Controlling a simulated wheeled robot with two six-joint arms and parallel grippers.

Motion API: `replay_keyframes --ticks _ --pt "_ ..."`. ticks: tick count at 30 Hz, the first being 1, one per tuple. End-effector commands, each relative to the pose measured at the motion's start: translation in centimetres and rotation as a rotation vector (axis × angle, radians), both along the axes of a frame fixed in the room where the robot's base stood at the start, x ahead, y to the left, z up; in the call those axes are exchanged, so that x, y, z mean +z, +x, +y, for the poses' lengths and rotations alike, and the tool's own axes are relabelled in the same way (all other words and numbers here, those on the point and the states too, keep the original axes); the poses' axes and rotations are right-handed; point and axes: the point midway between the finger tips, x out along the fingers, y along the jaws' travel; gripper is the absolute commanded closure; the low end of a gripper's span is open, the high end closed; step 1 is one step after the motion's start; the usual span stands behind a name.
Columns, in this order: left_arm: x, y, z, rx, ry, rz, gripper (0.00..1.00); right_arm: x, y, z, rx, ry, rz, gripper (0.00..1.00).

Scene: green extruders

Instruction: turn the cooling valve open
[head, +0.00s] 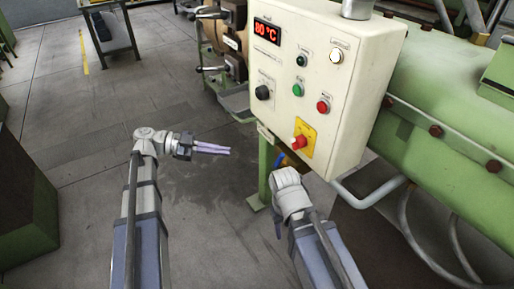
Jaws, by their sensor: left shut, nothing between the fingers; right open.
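A small blue part (280,160), which may be the cooling valve's handle, shows below the cream control box's lower left edge, beside an orange-brown part. It is small and partly covered, so I cannot tell which way it is turned. My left gripper (229,151) is shut and empty, pointing right over open floor, to the left of the blue part and apart from it. My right arm's wrist is just below the blue part. The fingers of my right gripper are hidden behind it, so I cannot tell whether they touch anything.
A green machine barrel (450,120) and a grey bent pipe (365,200) lie right.

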Motion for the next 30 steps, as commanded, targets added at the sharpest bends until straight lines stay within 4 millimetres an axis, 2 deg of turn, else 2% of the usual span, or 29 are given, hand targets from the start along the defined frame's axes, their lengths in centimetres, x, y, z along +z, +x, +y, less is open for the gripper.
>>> replay_keyframes --ticks 5,8,21,30 --pt "-0.1 -0.1 -0.2 -0.006 0.001 0.001 1.0 -0.1 0.0 0.0 0.0 0.0 0.0 0.5" --pt "-0.4 -0.1 -1.2 -0.006 0.001 0.001 1.0 -0.4 0.0 0.0 0.0 0.0 0.0 0.5" --pt "-2.2 0.5 -9.5 -0.006 0.0 0.001 1.0 -2.2 0.0 0.0 0.0 0.0 0.0 0.5" --pt "-2.8 0.8 -13.1 -0.004 0.0 0.0 1.0 -2.8 0.0 0.0 0.0 0.0 0.0 0.5"
